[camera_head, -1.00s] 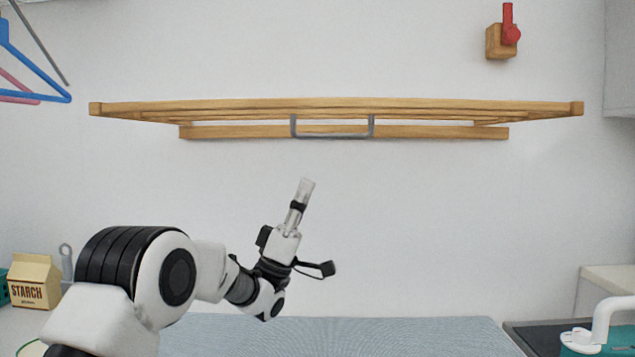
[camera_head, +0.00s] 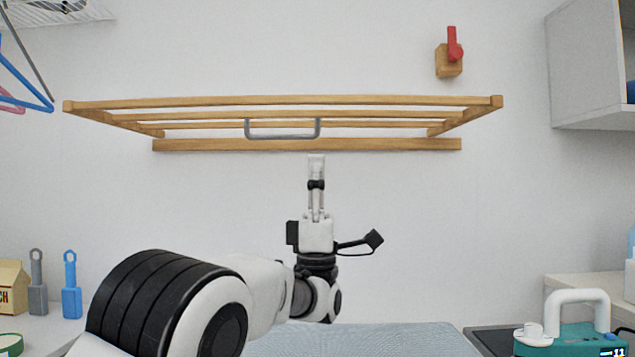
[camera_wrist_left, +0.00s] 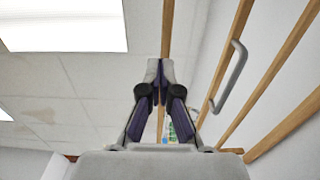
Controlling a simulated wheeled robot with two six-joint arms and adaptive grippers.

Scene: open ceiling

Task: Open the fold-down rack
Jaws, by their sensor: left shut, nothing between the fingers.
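The wooden fold-down rack (camera_head: 285,101) is mounted on the wall. Its slatted frame juts out from the wall rail (camera_head: 210,145), with the outer bar showing above the rail. A grey U-shaped handle (camera_head: 282,137) hangs from one of its slats. My left gripper (camera_head: 316,160) points up, shut and empty, just below the wall rail in the picture and close to the handle's right end. In the left wrist view, the shut fingers (camera_wrist_left: 160,75) lie left of the handle (camera_wrist_left: 230,77), apart from it. My right gripper is out of view.
A red hook on a wooden block (camera_head: 450,60) is at upper right. Blue hangers (camera_head: 25,75) hang at left. A cabinet (camera_head: 590,70) is at right. The wall below the rack is bare.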

